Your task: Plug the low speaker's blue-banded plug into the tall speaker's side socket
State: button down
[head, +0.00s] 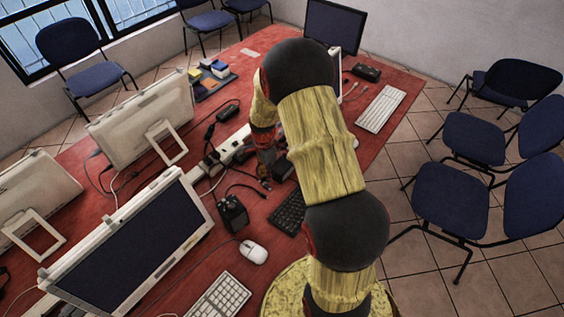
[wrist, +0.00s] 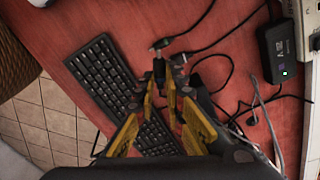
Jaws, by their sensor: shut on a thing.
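My gripper (wrist: 168,72) is shut on a small black plug piece (wrist: 159,70) in the wrist view. I cannot make out a blue band on it. Just beyond the fingertips a metal-tipped connector (wrist: 161,44) lies crosswise, its dark cable running to the upper right. In the head view my gripper (head: 265,172) is partly hidden by my arm, above the red desk. A black box (head: 233,213), probably a speaker, stands left of and nearer than my gripper. I cannot tell whether it is the low or the tall one. No side socket is distinguishable.
A black keyboard (wrist: 104,76) lies left of the fingers. A black box with a green light (wrist: 278,50) stands at the right, with loose cables below it. A white power strip (head: 232,146), a mouse (head: 254,250) and a monitor (head: 130,245) crowd the red desk.

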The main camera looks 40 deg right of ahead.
jog(key=s+a+f+n, duration=0.1)
jog(key=a+f+n, duration=0.1)
jog(key=a, duration=0.7)
jog(key=shift+s+n, duration=0.2)
jog(key=shift+n, duration=0.1)
jog(key=shift+a+p, duration=0.3)
jog(key=shift+a, duration=0.7)
dwell(1.3)
jog(key=shift+s+a+f, duration=0.1)
jog(key=shift+s+a, duration=0.05)
jog(key=shift+a, duration=0.4)
dwell(0.4)
jog(key=c, duration=1.8)
grip_release()
